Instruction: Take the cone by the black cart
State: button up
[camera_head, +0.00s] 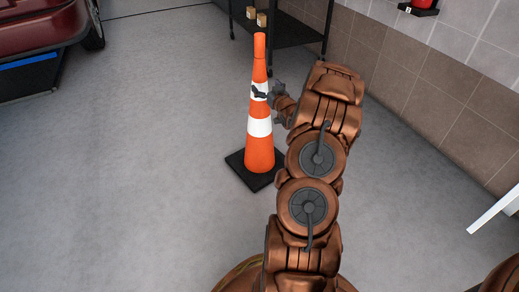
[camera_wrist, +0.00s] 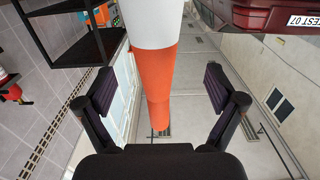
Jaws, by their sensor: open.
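The orange cone (camera_head: 260,155) has white bands and stands upright on its black square base (camera_head: 238,170) on the grey floor, just in front of the black cart (camera_head: 290,32). My gripper (camera_head: 267,92) is at the upper part of the cone, with a dark finger showing against the upper white band. In the wrist view the cone (camera_wrist: 160,75) runs between the two spread fingers of my gripper (camera_wrist: 159,90), with a gap visible on each side. The cart's shelf (camera_wrist: 85,48) also shows at the upper left there.
A red car (camera_head: 40,25) is at the upper left, near a dark box with a blue strip (camera_head: 30,60). A tiled wall (camera_head: 430,85) bounds the right side. Small boxes (camera_head: 256,17) sit on the cart. The floor left of the cone is clear.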

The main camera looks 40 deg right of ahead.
aim_at(263, 80)
jog(key=shift+d+f, duration=0.3)
jog(key=shift+f, duration=0.05)
jog(key=shift+r+b+x, duration=0.15)
jog(key=shift+b+x, duration=0.7)
jog(key=shift+x, duration=1)
jog(key=shift+r+b+x, duration=0.1)
jog(key=shift+b+x, duration=0.7)
jog(key=shift+x, duration=1.1)
jog(key=shift+d, duration=0.1)
grip_shut()
